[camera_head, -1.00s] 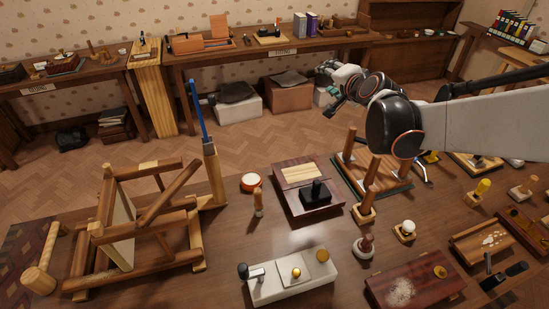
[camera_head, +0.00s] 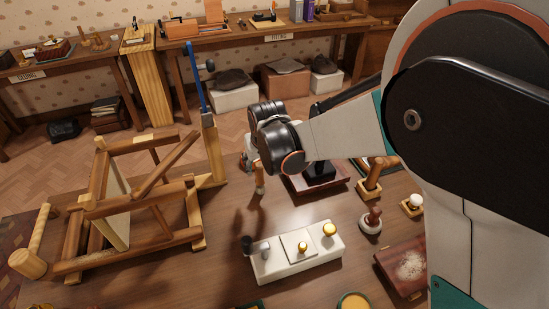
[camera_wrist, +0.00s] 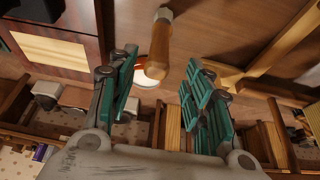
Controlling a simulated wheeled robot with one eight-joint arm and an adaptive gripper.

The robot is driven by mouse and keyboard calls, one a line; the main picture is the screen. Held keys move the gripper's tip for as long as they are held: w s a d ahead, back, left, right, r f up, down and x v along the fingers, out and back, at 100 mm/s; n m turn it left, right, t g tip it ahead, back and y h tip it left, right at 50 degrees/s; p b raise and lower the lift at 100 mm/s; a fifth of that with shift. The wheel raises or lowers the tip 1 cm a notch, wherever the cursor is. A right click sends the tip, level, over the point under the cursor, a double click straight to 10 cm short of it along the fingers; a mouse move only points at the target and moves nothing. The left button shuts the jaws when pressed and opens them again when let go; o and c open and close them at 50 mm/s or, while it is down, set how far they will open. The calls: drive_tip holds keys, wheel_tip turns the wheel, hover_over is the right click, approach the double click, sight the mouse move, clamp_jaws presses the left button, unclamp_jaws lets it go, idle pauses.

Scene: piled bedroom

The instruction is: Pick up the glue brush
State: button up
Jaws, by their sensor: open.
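A short upright wooden-handled tool, which looks like the glue brush (camera_head: 259,181), stands on the table just below my gripper (camera_head: 247,160) in the head view. In the wrist view the brush (camera_wrist: 160,48) has a tan wooden body and a pale end. It shows between the two green fingers of my gripper (camera_wrist: 162,62), which are spread apart with nothing held. I cannot tell how deep between the fingers it is. My wrist hides part of the gripper in the head view.
A white round-topped jar (camera_wrist: 147,78) is close behind the brush. A wooden frame (camera_head: 115,255) with a blue-topped post (camera_head: 197,80) stands left. A dark-red board (camera_head: 305,186) with a black block is right. A white block with knobs (camera_head: 275,264) is in front.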

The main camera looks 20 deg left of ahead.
sight(260, 178)
drive_tip(key=b+x, duration=0.1)
drive_tip(key=x, duration=0.1)
drive_tip(key=b+x, duration=0.1)
drive_tip(key=x, duration=0.2)
drive_tip(key=b+x, duration=0.1)
drive_tip(key=x, duration=0.2)
drive_tip(key=shift+w, duration=0.3)
drive_tip(key=shift+r, duration=0.1)
drive_tip(key=shift+c, duration=0.6)
clamp_jaws()
